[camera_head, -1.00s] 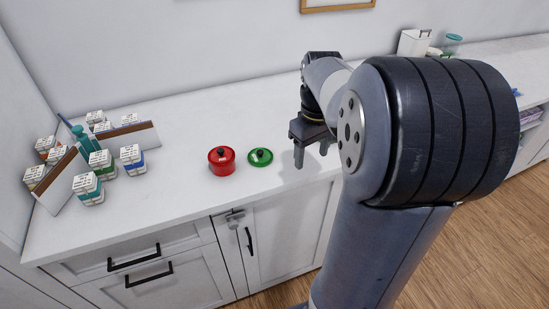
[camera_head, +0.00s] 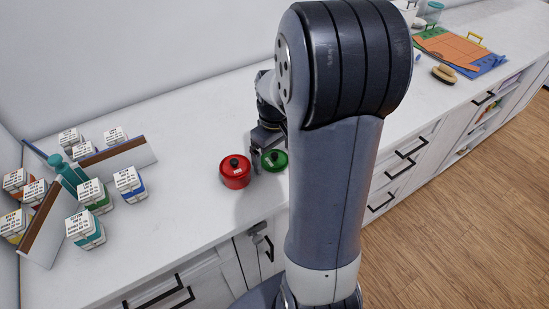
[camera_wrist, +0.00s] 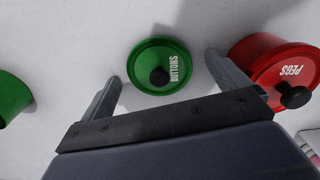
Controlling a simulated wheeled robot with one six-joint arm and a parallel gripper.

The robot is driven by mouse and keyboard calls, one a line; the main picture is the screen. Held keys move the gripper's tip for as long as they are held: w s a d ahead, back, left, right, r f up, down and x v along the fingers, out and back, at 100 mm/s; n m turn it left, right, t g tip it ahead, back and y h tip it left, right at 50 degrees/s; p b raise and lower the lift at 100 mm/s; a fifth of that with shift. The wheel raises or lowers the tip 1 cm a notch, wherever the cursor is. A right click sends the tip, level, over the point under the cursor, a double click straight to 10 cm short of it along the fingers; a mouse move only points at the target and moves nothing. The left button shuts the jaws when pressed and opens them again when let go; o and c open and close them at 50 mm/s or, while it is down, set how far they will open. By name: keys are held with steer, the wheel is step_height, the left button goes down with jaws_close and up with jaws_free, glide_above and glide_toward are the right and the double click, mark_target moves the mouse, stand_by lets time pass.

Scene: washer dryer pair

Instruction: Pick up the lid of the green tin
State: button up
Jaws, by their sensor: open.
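In the head view the lid (camera_head: 272,165) is just right of the red tin, partly behind my arm. My gripper (camera_wrist: 163,68) is open and empty above the lid. In the wrist view its two fingers stand on either side of the lid, with the knob between them. A green object (camera_wrist: 12,97), perhaps the tin's body, is cut off at the wrist view's left edge and hidden by my arm in the head view.
A red tin (camera_head: 235,174) with a lid marked PEGS stands close beside my right finger in the wrist view. Small labelled boxes (camera_head: 94,195) and a teal bottle (camera_head: 68,174) stand at the left. An orange and blue mat (camera_head: 460,50) and a brush (camera_head: 444,73) lie far right.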

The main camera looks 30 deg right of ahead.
steer(key=shift+c, duration=0.4)
steer(key=c, duration=0.9)
steer(key=shift+r, duration=0.1)
steer(key=shift+c, duration=0.2)
